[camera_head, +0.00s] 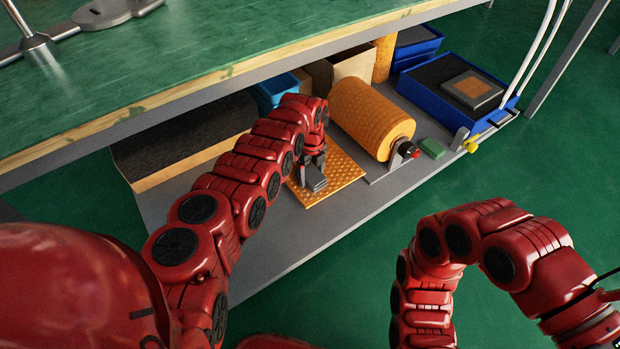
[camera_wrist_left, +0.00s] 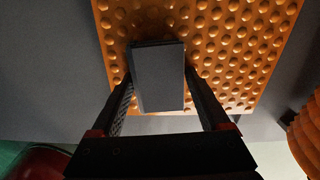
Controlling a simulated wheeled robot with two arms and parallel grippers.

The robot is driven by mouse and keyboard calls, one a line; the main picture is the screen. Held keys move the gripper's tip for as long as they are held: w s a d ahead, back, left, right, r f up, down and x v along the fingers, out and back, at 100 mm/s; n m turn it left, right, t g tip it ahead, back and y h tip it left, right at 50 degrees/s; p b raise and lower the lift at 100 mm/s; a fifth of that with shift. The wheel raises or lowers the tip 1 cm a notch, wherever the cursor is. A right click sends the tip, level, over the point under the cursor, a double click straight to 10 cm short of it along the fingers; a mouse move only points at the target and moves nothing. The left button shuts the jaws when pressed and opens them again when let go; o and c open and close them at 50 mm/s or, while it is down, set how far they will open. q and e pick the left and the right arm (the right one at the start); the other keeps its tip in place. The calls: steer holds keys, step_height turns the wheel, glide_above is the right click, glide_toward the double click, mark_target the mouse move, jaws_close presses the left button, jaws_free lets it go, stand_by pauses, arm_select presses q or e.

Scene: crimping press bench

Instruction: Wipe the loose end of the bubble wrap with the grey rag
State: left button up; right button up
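The bubble wrap is an orange roll (camera_head: 370,115) on the lower shelf, also at the right edge of the left wrist view (camera_wrist_left: 307,140). Its loose end (camera_head: 345,178) is a flat dimpled sheet on the shelf, filling the upper part of the left wrist view (camera_wrist_left: 255,55). My left gripper (camera_head: 314,172) is over the loose end. Its fingers are closed on both sides of the grey rag (camera_wrist_left: 158,85), a small folded block that also shows in the head view (camera_head: 316,184). The rag is at the sheet; contact is unclear. My right arm is bent at lower right; its gripper is not visible.
The green bench top (camera_head: 200,60) overhangs the shelf (camera_head: 270,235). A cardboard box (camera_head: 352,64), a blue bin (camera_head: 275,92) and a blue tray (camera_head: 445,100) stand around the roll. A green block (camera_head: 432,148) lies right of it. The shelf front is clear.

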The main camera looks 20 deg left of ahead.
arm_select(q)
steer(key=shift+r+p, duration=0.35)
stand_by(0.3)
steer(key=shift+c, duration=0.2)
steer(key=shift+f, duration=0.1)
steer(key=c, duration=1)
